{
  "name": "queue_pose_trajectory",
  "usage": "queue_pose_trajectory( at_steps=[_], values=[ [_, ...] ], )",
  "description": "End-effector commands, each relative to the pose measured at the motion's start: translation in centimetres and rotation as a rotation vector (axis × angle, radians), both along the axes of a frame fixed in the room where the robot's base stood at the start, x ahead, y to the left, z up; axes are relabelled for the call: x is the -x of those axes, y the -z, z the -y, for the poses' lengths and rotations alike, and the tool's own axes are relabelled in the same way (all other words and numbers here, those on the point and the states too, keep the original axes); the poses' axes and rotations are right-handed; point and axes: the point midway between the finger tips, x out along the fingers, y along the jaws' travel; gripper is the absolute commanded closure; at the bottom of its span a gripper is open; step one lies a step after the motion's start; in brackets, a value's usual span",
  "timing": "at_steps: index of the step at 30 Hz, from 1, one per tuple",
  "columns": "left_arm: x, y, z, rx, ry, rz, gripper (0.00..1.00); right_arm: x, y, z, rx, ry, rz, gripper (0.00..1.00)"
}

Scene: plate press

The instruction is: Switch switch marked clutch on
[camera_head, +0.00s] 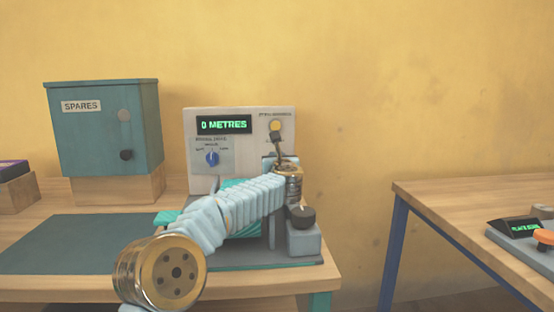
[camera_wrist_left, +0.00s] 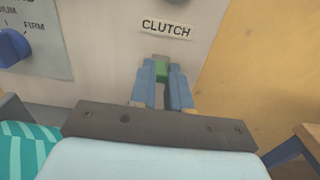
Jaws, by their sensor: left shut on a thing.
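The clutch switch shows as a small green piece (camera_wrist_left: 162,71) in the left wrist view, just below the CLUTCH label (camera_wrist_left: 166,29) on the pale panel. My left gripper (camera_wrist_left: 161,82) has its two blue fingers closed around the green piece, one on each side. In the head view, my left gripper (camera_head: 268,161) is at the right part of the upright panel (camera_head: 240,181). My arm and wrist hide much of the switch area there, and I cannot read the switch position. My right gripper is in neither view.
A black knob (camera_head: 301,217) stands on a grey block below. A teal SPARES box (camera_head: 105,130) is left. Another table (camera_head: 470,205) stands right, past a gap.

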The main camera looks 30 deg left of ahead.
Motion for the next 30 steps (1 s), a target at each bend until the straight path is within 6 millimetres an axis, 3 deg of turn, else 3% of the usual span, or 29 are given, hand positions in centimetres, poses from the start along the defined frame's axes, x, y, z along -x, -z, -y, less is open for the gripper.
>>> queue_pose_trajectory(
  at_steps=[7,18,29,30],
  values=[
    [-0.1,-1.4,-0.2,0.075,-0.007,-0.104,1.0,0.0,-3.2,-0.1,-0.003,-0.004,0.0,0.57],
    [-0.4,-1.9,-0.3,0.2,-0.005,-0.293,1.0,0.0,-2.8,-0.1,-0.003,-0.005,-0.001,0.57],
    [-0.3,-1.9,-0.3,0.208,-0.001,-0.311,1.0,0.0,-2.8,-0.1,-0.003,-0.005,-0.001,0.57],
    [-0.3,-1.9,-0.3,0.208,-0.001,-0.311,0.8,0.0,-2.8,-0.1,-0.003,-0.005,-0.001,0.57]
  ],
)
